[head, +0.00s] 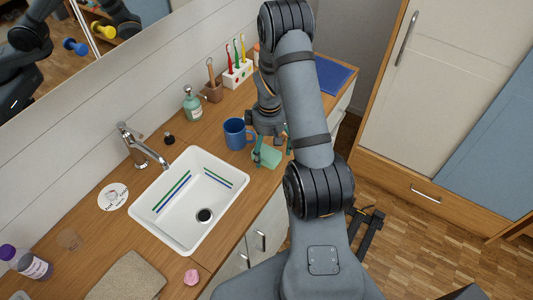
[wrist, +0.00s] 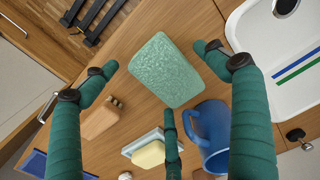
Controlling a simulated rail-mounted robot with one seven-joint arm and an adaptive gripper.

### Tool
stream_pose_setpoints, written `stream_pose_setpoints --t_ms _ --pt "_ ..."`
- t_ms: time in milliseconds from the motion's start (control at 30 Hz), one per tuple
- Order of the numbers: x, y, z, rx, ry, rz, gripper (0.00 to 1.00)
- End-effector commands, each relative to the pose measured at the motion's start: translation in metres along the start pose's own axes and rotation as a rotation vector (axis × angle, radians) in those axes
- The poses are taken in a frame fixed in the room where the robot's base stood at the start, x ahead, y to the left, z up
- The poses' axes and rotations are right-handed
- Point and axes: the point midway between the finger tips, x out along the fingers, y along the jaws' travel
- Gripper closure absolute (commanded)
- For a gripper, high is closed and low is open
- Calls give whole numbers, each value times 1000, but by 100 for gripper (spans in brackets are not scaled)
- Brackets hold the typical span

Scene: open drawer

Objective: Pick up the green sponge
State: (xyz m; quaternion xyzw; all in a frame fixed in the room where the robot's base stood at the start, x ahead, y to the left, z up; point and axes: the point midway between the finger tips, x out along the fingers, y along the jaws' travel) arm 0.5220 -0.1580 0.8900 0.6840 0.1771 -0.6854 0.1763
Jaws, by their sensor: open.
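The light green sponge (head: 267,156) lies on the wooden counter beside the blue mug, between the sink and the counter's front edge. In the wrist view the sponge (wrist: 166,68) is near the top centre, and most of its upper face shows. My gripper (head: 272,147) is over the sponge, with green-wrapped fingers spread apart. In the wrist view my gripper (wrist: 154,72) is open, with one finger left of the sponge, one to its right and a third below it. No grip on the sponge shows. My arm hides part of the counter in the head view.
The blue mug (head: 236,134) stands close to the sponge, and it shows near the right finger (wrist: 208,130). The white sink (head: 235,190) is on the left in the head view.

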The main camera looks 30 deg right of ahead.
Motion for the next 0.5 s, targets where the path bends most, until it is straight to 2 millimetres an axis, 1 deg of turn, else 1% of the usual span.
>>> stream_pose_setpoints --t_ms 100,300,500 --pt "6 0 -1 1 1 0 14" --pt "7 0 -2 0 2 1 14" --pt "7 0 -2 0 1 1 25"
